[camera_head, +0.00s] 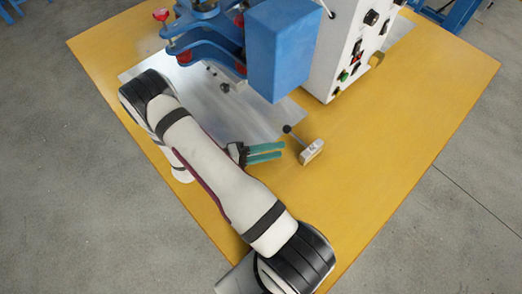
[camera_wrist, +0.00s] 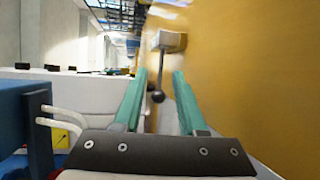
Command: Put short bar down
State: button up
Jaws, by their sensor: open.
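My gripper (camera_head: 281,150) has two teal fingers, open and empty, low over the yellow table near the metal plate's edge. A small pale block (camera_head: 311,151) lies on the table just right of the fingertips, apart from them. A thin dark rod (camera_head: 298,138) ending in a black ball runs from it toward the back left. I cannot tell for certain whether this is the short bar. In the wrist view the pale block (camera_wrist: 166,41) is beyond my open fingers (camera_wrist: 160,73), and the black ball (camera_wrist: 157,96) appears between them.
A blue machine head (camera_head: 283,50) and a white control box (camera_head: 345,45) with knobs stand at the back. A grey metal plate (camera_head: 262,118) lies before them. Blue clamp parts (camera_head: 205,35) are at the back left. The table's right side (camera_head: 430,110) is clear.

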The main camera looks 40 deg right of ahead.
jog(key=v, duration=0.4)
jog(key=shift+w+a+r, duration=0.1)
jog(key=shift+w+a, duration=0.05)
jog(key=shift+a, duration=0.2)
jog(key=w+m+t+y, duration=0.1)
jog(key=w+t, duration=0.1)
jog(key=w, duration=0.1)
jog(key=w+r+t+y, duration=0.1)
jog(key=w+t, duration=0.1)
jog(key=w, duration=0.2)
jog(key=w+m+t+y, duration=0.1)
jog(key=w+t, duration=0.1)
jog(key=w, duration=0.1)
jog(key=shift+w+a+r+m+t+y, duration=0.15)
jog(key=shift+w+a+m+t+y, duration=0.15)
jog(key=shift+w+a+t, duration=0.1)
jog(key=w+a+r+t+y, duration=0.8)
jog(key=w+a+r+y, duration=0.15)
jog(key=a, duration=0.25)
jog(key=s+a+r+n+y, duration=0.1)
jog(key=s+a+r+y, duration=0.25)
jog(key=a+r, duration=0.25)
jog(key=s+d+r+g, duration=0.1)
jog(key=s+g, duration=0.7)
jog(key=s, duration=2)
jog(key=shift+s+r, duration=0.25)
jog(key=shift+r, duration=0.35)
jog(key=shift+d, duration=0.15)
